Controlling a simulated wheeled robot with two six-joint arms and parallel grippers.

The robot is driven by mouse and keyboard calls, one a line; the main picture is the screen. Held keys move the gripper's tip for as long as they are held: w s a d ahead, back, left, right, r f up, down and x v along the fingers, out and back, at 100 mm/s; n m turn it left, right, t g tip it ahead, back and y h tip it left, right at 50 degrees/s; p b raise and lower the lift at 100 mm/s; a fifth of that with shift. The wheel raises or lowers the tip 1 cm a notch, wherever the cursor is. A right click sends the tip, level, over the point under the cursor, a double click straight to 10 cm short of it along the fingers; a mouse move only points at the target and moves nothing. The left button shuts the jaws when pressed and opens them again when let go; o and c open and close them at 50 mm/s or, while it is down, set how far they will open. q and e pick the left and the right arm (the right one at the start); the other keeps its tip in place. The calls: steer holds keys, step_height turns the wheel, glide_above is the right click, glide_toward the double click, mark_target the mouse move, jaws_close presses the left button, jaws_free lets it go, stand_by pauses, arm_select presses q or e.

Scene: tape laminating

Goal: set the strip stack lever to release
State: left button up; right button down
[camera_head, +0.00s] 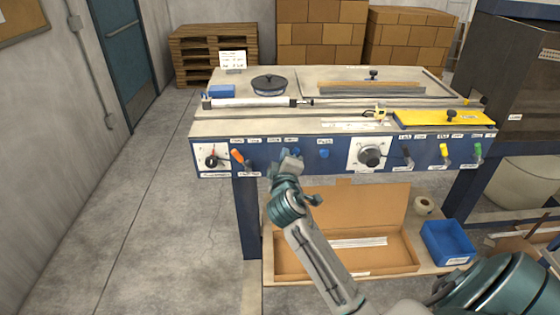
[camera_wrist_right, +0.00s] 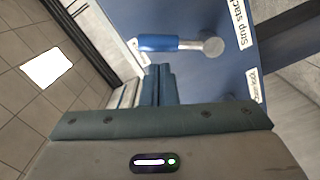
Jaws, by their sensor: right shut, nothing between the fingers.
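The strip stack lever shows in the right wrist view as a blue handle (camera_wrist_right: 160,43) on a round grey hub (camera_wrist_right: 212,46), on the blue panel. The label (camera_wrist_right: 240,22) beside it reads "Strip stack"; a second label (camera_wrist_right: 254,86) is too small to read surely. In the head view my right gripper (camera_head: 289,162) is in front of the panel and partly covers the lever's area. It is shut and empty. In the right wrist view its fingers (camera_wrist_right: 160,84) are just below the blue handle, and I see no clear contact. My left gripper is out of view.
The bench front carries an orange lever (camera_head: 237,156), a blue knob (camera_head: 323,154), a round dial (camera_head: 371,156), and yellow (camera_head: 444,150) and green (camera_head: 478,149) levers. Below stand an open cardboard box (camera_head: 400,253) and a blue bin (camera_head: 447,243). The floor at left is clear.

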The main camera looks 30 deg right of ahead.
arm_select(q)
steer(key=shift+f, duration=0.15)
arm_select(e)
steer(key=shift+s+d+f, duration=0.1)
steer(key=shift+s+d, duration=0.05)
steer(key=shift+d, duration=0.2)
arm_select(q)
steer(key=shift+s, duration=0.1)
arm_select(e)
steer(key=shift+s, duration=0.1)
stand_by(0.3)
